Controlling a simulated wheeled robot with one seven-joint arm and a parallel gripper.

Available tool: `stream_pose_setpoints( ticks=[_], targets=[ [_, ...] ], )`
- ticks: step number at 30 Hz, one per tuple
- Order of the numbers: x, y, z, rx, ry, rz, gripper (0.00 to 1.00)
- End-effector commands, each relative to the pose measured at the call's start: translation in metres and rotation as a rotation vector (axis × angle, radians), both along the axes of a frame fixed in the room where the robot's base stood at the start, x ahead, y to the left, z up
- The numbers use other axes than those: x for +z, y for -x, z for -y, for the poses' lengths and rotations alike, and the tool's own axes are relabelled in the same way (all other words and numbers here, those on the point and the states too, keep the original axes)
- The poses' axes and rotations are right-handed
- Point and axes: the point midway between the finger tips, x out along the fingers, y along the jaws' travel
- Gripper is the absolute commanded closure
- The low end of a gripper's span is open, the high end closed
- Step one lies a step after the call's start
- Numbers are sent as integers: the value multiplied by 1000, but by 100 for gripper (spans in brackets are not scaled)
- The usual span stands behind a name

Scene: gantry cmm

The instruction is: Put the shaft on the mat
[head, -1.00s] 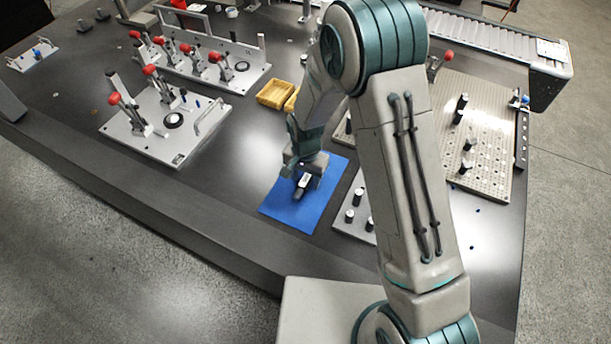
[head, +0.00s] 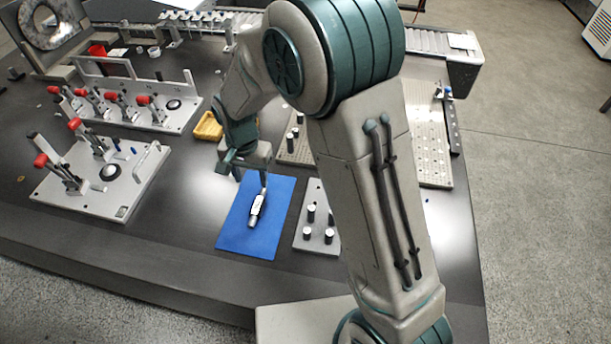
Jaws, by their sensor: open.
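The shaft (head: 256,210), a short stepped metal cylinder with a bright and a dark part, lies on its side on the blue mat (head: 240,238). All of it that I see is within the mat's edges. My gripper (head: 250,186) is open and empty. It is above the far part of the mat, just beyond the shaft's far end and apart from it. The mat lies flat on the dark table.
A grey plate with upright pegs (head: 303,240) lies just right of the mat. A yellow bin (head: 208,127) stands behind it. Fixture plates with red-handled clamps (head: 90,195) are to the left. My arm hides part of the table at right.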

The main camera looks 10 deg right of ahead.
Motion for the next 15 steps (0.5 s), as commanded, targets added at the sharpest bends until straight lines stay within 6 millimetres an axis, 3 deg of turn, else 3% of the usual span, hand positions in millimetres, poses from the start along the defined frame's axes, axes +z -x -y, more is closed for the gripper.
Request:
stream_pose_setpoints(
  ticks=[5,11,15],
  targets=[
    [17,2,16,12,-6,16,50],
    [69,21,73,73,-20,70,50],
    [102,46,115,127,-20,113,50]
  ],
)
